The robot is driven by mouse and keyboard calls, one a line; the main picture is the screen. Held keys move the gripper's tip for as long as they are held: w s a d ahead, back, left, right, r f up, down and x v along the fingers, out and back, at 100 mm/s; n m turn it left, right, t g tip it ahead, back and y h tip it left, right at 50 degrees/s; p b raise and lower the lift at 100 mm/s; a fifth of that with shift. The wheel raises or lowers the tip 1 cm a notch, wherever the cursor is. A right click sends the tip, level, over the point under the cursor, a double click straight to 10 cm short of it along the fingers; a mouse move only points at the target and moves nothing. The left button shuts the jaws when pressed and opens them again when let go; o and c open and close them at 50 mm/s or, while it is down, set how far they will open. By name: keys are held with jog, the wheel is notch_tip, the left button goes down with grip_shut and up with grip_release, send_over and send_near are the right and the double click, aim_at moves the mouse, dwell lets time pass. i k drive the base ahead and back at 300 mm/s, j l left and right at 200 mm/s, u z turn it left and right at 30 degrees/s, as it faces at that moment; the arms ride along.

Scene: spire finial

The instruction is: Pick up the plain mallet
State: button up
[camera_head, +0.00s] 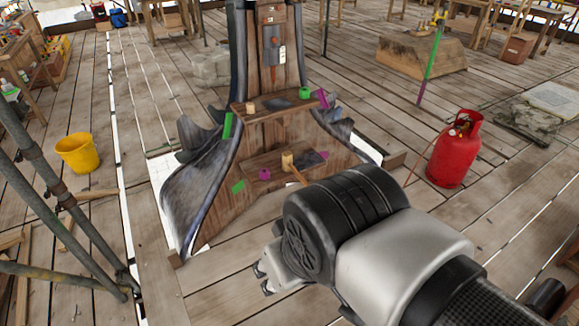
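A mallet with a pale wooden head (288,161) lies on the lower wooden step (222,208) of the finial structure in the head view. Its thin handle slants down to the right, and its end seems to pass behind my wrist. No marking shows on it at this size. My gripper (264,279) is left of and below my wrist, low in front of the step and apart from the mallet. Its fingers are small and partly hidden by my wrist, so I cannot tell how far apart they are. I see nothing held in it.
A purple piece (264,174) and a green piece (238,186) lie near the mallet. A small pale wooden piece (250,106) sits on the upper ledge. A red gas cylinder (455,150) stands right, a yellow bucket (77,153) left. Scaffold poles (68,200) rise at left.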

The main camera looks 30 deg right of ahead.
aim_at(287, 164)
jog(key=i+l+z, duration=0.35)
jog(key=i, duration=0.9)
jog(key=i+j+z, duration=0.15)
jog(key=i+z, duration=0.15)
jog(key=i, duration=0.9)
